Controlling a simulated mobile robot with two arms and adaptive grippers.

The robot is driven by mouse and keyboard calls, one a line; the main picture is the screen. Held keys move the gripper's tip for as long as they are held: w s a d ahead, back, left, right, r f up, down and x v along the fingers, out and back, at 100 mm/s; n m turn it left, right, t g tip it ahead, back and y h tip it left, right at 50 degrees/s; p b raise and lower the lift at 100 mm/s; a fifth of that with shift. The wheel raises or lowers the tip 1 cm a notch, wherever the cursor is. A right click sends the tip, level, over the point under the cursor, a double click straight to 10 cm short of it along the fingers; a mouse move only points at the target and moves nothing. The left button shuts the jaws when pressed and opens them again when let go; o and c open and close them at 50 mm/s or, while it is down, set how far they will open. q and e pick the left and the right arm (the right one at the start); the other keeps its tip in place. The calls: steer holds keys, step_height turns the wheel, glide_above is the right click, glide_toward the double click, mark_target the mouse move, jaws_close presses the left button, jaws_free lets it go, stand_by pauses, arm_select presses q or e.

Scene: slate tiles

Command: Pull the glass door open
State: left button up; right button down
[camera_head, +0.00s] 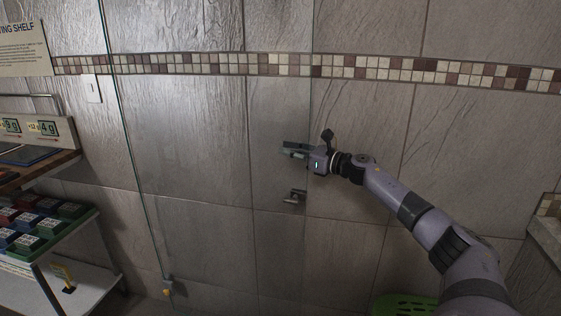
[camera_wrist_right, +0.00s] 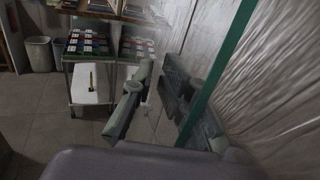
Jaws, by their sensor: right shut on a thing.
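The glass door (camera_head: 190,150) is a clear pane in front of the tiled wall, with a thin green left edge and a fainter right edge. My right gripper (camera_head: 288,150) is at the pane's right edge, around mid-height, its fingers pointing left. It is shut on the glass door there; the exact contact is hard to make out. In the right wrist view its fingers (camera_wrist_right: 158,95) show beside the green glass edge (camera_wrist_right: 222,62). A small metal fitting (camera_head: 293,197) shows just below the gripper. My left gripper is not in view.
A shelf rack (camera_head: 50,225) with rows of coloured boxes stands at the left, and a small metal bracket (camera_head: 167,288) sits low by the pane's left edge. A green perforated item (camera_head: 405,304) lies at the bottom. Bins (camera_wrist_right: 40,53) stand farther off.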

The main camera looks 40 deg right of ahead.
steer(key=shift+d, duration=0.3)
steer(key=c, duration=1.8)
jaws_free()
steer(key=shift+w, duration=0.1)
steer(key=shift+o, duration=0.2)
steer(key=shift+a, duration=0.1)
steer(key=v, duration=1.2)
